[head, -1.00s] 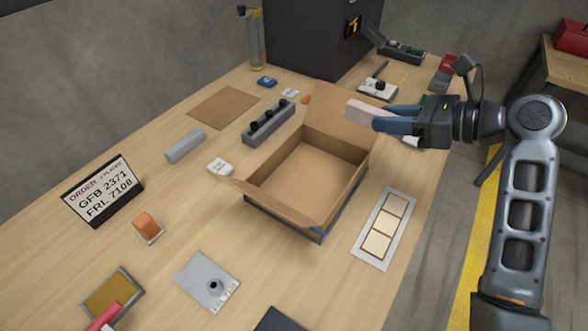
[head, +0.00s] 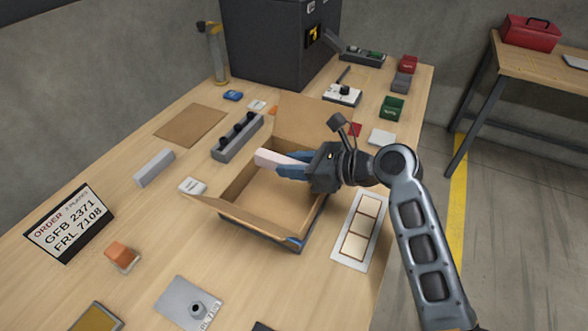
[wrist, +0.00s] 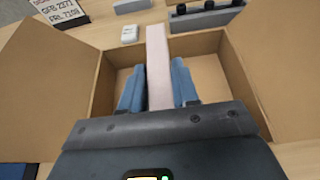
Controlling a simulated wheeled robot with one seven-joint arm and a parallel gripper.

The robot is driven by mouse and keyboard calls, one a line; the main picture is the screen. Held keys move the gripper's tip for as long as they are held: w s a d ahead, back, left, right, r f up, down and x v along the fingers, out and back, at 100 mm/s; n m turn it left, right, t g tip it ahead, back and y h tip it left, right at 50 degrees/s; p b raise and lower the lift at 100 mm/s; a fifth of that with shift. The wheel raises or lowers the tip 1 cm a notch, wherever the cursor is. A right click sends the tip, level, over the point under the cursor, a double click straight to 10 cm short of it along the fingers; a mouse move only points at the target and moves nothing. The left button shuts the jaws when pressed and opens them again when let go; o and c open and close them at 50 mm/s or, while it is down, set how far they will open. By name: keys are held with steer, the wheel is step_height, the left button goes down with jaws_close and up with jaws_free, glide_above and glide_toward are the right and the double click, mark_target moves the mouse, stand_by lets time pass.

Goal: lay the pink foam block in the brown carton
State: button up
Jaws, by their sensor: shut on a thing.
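The pink foam block (head: 269,159) is held between the blue fingers of my gripper (head: 290,164). In the wrist view the block (wrist: 158,62) runs lengthwise between the two fingers (wrist: 158,88) and sticks out past their tips. The brown carton (head: 250,221) stands open on the bench with flaps spread. In the head view the block and fingers overlap the carton's opening. In the wrist view the carton (wrist: 210,75) lies beneath and around the fingers. I cannot tell whether the block touches the carton floor; it appears above it.
A grey rail with black knobs (head: 222,150) stands left of the carton, near a small white box (head: 193,186). A white card with tan squares (head: 343,246) lies to the right. An order sign (head: 68,222) stands at the left. Bare wood lies in front of the carton.

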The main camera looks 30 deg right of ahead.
steer(key=shift+f, duration=0.9)
steer(key=shift+f, duration=0.35)
steer(key=shift+f, duration=0.25)
steer(key=o, duration=1)
steer(key=shift+r, duration=0.45)
steer(key=v, duration=1.2)
steer(key=shift+r, duration=0.2)
